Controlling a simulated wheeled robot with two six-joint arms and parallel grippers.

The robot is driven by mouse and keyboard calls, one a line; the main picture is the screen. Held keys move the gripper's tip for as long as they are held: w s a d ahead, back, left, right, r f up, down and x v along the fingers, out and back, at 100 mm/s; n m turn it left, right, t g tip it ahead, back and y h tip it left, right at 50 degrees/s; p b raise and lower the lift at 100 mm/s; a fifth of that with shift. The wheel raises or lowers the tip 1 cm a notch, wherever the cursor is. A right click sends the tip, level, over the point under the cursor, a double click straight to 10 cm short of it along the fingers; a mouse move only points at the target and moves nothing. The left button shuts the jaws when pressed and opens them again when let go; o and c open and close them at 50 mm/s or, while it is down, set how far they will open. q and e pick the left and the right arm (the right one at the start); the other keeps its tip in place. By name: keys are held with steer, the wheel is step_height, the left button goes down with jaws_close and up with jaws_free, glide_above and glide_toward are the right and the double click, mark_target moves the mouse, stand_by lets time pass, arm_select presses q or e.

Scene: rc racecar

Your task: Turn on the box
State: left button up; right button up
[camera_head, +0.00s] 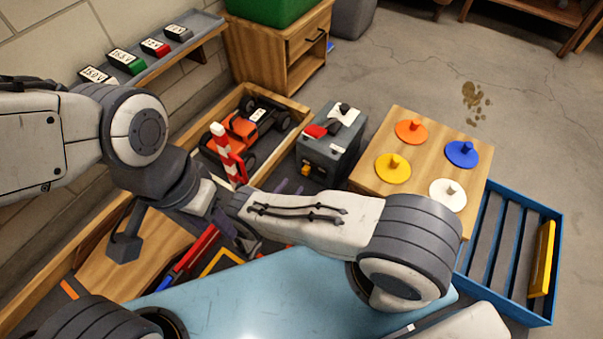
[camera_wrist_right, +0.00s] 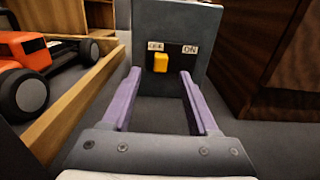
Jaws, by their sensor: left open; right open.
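The box (camera_head: 328,145) is a dark grey case on the floor in the middle of the head view, with red and dark parts on top. Its yellow switch (camera_wrist_right: 160,62) sits on the left side of a dark slot, below the OFF label; the ON label (camera_wrist_right: 190,49) is at the right. My right gripper (camera_wrist_right: 163,105) is open and empty, its purple fingers pointing at the box below the switch.
An orange racecar (camera_head: 247,128) stands in a wooden-edged bay left of the box; a red-white post (camera_head: 227,153) is near it. Right of the box is a wooden stand (camera_head: 422,138) with coloured knobbed discs.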

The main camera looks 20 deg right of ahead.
mark_target(304, 171)
steer(key=b+x, duration=0.1)
steer(key=x, duration=0.5)
steer(key=shift+d+f, duration=0.1)
steer(key=shift+d, duration=0.15)
steer(key=shift+x, duration=0.75)
steer(key=shift+w, duration=0.1)
jaws_close()
